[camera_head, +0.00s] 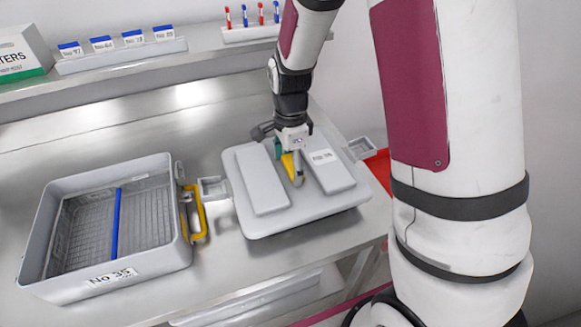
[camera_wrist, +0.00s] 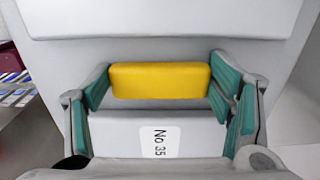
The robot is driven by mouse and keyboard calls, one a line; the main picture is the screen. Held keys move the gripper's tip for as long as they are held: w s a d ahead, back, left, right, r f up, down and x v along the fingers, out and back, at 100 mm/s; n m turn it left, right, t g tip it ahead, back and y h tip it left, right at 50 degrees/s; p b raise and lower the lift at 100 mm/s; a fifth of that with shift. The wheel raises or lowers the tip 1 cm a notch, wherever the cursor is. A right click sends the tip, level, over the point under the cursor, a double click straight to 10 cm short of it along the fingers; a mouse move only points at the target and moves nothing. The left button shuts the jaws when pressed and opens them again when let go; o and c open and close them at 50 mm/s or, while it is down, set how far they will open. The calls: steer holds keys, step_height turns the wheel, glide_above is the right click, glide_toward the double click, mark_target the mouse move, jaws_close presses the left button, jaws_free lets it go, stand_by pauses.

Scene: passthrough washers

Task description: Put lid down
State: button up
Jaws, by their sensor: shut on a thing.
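The grey lid (camera_head: 262,180) is to the right of the open grey basket in the head view, above the steel counter's right part. It has two raised panels, and one bears a label. My gripper (camera_head: 293,165) is over the lid's middle, shut on its yellow handle (camera_head: 289,163). In the wrist view the yellow handle (camera_wrist: 160,80) sits between the green finger pads, with the "No 35" label (camera_wrist: 160,142) below it. A dark shadow shows under the lid's front edge; I cannot tell whether the lid touches the counter.
The open grey basket (camera_head: 108,276), labelled No 35, stands at the left with a blue divider (camera_head: 116,222) and a yellow side handle (camera_head: 199,215). A shelf (camera_head: 200,58) at the back holds small blue-topped boxes, pens and a filter box (camera_head: 20,55). A red object (camera_head: 379,170) shows behind the lid's right side.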

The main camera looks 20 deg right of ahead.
mark_target(290, 165)
steer(key=shift+f, duration=0.6)
steer(key=shift+f, duration=0.1)
steer(key=o, duration=1.9)
step_height(290, 165, up, 12)
steer(key=s+r+n+t, duration=0.2)
steer(key=s+r+n, duration=0.4)
steer(key=s+n, duration=0.3)
steer(key=s+r+n+t, duration=0.3)
steer(key=s+r+n, duration=0.4)
steer(key=s+n, duration=0.2)
steer(key=shift+s+d, duration=0.35)
steer(key=shift+s, duration=1.05)
